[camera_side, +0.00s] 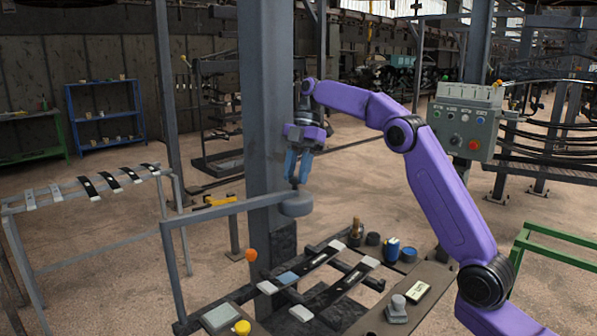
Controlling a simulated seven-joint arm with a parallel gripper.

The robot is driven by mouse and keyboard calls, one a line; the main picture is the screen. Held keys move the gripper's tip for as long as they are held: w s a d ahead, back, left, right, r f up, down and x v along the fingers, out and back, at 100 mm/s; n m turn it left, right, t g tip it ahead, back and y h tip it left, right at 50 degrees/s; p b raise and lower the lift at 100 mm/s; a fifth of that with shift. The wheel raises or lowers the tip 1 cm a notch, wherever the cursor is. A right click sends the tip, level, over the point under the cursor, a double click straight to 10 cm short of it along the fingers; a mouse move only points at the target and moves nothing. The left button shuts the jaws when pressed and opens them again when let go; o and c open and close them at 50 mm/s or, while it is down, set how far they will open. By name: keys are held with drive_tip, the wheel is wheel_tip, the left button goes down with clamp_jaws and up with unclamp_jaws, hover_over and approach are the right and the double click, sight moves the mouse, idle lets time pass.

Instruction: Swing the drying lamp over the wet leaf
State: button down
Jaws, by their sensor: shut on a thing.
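The drying lamp is a grey round head (297,206) on a long grey horizontal arm (215,211) that runs left to a post. My gripper (295,182) is above the head with its blue fingers pointing down, shut on the small knob on top of it. Two dark leaves with pale ends lie on the rack below. The left leaf (309,265) has a light-blue patch, perhaps the wet one. The right leaf (337,289) has no such patch. In the picture the head is above and behind the left leaf; I cannot tell whether it overhangs it.
A thick grey column (267,100) stands just behind the lamp. An orange ball knob (251,255) rises left of the leaves. A blue-and-white container (392,249) and small pots stand right. A grey stamp-like block (397,309) is at front. More leaves lie on a left rack (90,226).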

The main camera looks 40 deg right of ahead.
drive_tip(key=shift+w+a+r, duration=0.1)
drive_tip(key=shift+w+r, duration=0.05)
drive_tip(key=shift+w, duration=0.1)
drive_tip(key=c, duration=0.8)
unclamp_jaws()
drive_tip(key=shift+s, duration=0.2)
drive_tip(key=shift+s, duration=0.45)
drive_tip(key=s+a+m+t+h, duration=0.1)
drive_tip(key=s+a+m+t, duration=0.3)
drive_tip(key=s+a+m, duration=0.7)
drive_tip(key=shift+s+a+m, duration=0.3)
drive_tip(key=shift+s+a, duration=3.85)
drive_tip(key=shift+s, duration=1.25)
